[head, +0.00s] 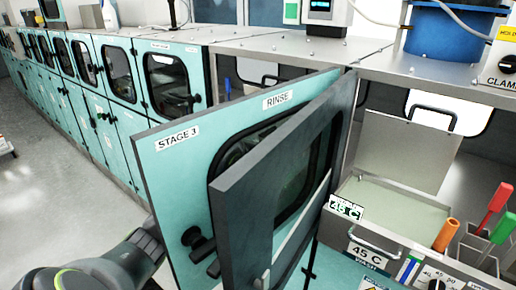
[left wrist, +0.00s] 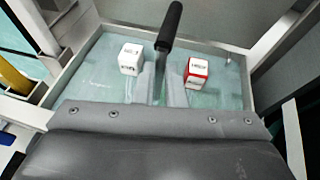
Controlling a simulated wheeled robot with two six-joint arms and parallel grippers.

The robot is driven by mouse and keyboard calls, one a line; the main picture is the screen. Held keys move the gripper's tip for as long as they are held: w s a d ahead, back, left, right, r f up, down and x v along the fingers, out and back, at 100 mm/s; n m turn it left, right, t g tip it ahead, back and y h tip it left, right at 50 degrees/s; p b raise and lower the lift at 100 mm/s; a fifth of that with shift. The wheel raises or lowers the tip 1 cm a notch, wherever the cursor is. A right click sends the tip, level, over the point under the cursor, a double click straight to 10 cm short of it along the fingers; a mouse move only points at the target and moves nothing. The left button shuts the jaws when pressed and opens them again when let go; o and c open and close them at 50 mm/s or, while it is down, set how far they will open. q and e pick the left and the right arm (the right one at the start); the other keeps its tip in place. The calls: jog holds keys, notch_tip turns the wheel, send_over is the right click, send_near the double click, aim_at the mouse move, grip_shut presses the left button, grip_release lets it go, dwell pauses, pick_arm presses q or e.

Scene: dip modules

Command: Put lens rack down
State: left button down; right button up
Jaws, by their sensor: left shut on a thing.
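My left gripper (left wrist: 160,88) is in the left wrist view, shut on a thin upright grey part below a black handle (left wrist: 170,25). I take this to be the lens rack; its lower part is hidden by the fingers and gripper body. The held part is over or in a shallow metal-walled bath (left wrist: 92,68) of pale green liquid; I cannot tell whether it touches the bottom. A white tag block (left wrist: 131,55) is left of the handle and a red-edged white block (left wrist: 197,70) is right of it. My right gripper is not in view.
In the head view, an open teal door marked STAGE 3 and RINSE (head: 180,165) and a second open door (head: 280,170) hide my left arm's end. A 45 C bath (head: 385,205) is at right, with its lid (head: 408,150) raised. Red and green-handled tools (head: 497,198) stand beside it.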

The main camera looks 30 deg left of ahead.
pick_arm(q)
jog(key=shift+w+a+f, duration=0.1)
jog(key=shift+w+f, duration=0.4)
jog(key=shift+w, duration=0.15)
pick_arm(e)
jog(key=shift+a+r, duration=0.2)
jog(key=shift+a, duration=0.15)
pick_arm(q)
jog(key=c, duration=1.9)
grip_release()
jog(key=shift+f, duration=0.15)
jog(key=o, duration=0.4)
jog(key=shift+s, duration=0.1)
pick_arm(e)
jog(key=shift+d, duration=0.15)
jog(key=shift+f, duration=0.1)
